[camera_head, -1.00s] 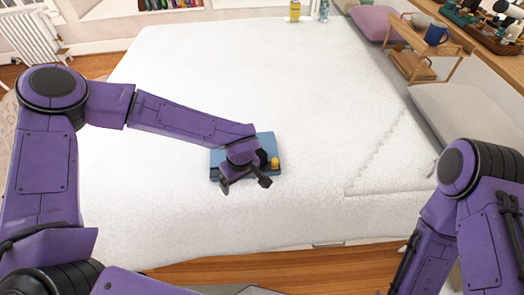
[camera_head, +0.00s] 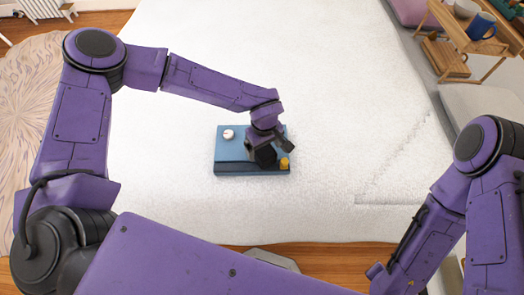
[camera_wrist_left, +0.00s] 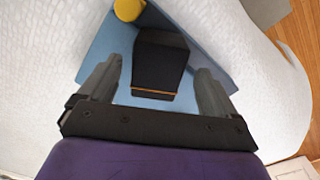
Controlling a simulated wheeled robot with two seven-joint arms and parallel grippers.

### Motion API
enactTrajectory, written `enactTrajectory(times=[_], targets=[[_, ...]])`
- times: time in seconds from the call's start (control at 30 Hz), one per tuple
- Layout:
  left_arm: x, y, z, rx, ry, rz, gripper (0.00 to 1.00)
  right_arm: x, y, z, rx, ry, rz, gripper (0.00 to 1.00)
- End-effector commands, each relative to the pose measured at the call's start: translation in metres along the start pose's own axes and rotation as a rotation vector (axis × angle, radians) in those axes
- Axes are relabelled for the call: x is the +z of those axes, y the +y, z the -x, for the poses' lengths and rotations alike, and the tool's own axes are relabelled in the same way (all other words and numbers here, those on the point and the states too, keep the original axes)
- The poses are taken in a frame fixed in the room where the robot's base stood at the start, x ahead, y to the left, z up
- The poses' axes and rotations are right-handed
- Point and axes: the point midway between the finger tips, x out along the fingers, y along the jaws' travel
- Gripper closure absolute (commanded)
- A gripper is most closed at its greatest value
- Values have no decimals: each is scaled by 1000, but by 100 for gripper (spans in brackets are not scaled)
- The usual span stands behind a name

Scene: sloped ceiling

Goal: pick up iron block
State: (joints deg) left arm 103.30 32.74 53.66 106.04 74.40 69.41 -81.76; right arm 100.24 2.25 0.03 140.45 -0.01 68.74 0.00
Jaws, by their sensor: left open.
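A dark block (camera_wrist_left: 160,62) with a thin orange line near its lower edge shows in the left wrist view; I take it to be the iron block. It is on a blue board (camera_head: 236,146), which lies on the white bed. My left gripper (camera_head: 266,156) is over the right part of the board, pointing down. In the left wrist view the gripper (camera_wrist_left: 158,78) is open, with one finger on each side of the block and gaps between. In the head view the gripper largely hides the block.
A white round knob-like piece (camera_head: 228,134) and a small yellow piece (camera_head: 284,163) are on the board. The white bed (camera_head: 330,90) is clear around it. A wooden stand (camera_head: 465,35) with a blue mug (camera_head: 482,25) is at the upper right.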

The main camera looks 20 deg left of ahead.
Motion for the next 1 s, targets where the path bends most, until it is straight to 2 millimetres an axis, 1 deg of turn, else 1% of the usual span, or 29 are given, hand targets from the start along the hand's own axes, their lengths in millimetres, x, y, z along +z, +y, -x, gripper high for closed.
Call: enactTrajectory(times=[0.03,0.07,0.13,0.2,0.3,0.43,0.47,0.5,0.57,0.6,0.67,0.7,0.73,0.77,1.0], targets=[[-1,-3,-7,-7,-2,0,8,-4,1,8,1,1,-1,57],[-2,-4,-13,-7,-2,2,8,-5,1,10,1,1,-1,57],[-3,-5,-27,-6,-2,2,8,-5,1,11,1,2,-2,57],[-3,-6,-36,-6,-1,4,8,-6,1,11,0,2,-2,57],[-4,-6,-40,-3,0,3,8,-6,1,11,0,2,-1,57],[-4,-6,-40,-3,0,4,8,-5,1,11,0,2,-1,57],[-4,-6,-40,-3,0,4,12,-5,1,11,0,2,-1,57],[-4,-6,-40,-3,0,4,25,-5,1,11,0,2,-1,57],[-4,-6,-40,-3,0,4,44,-5,1,11,0,2,-1,57],[-4,-6,-40,-3,0,4,57,-5,1,11,0,2,-1,57],[-4,-6,-40,-3,0,4,77,-5,1,10,0,2,-1,57],[-4,-6,-40,-4,0,4,90,-5,1,10,0,2,-1,57],[-4,-6,-40,-4,0,4,96,-5,1,10,0,2,-1,57],[-5,-5,-39,-2,1,4,100,-5,1,11,0,2,-1,57],[-5,-6,-38,-3,1,5,100,-5,1,10,0,2,-1,57]])
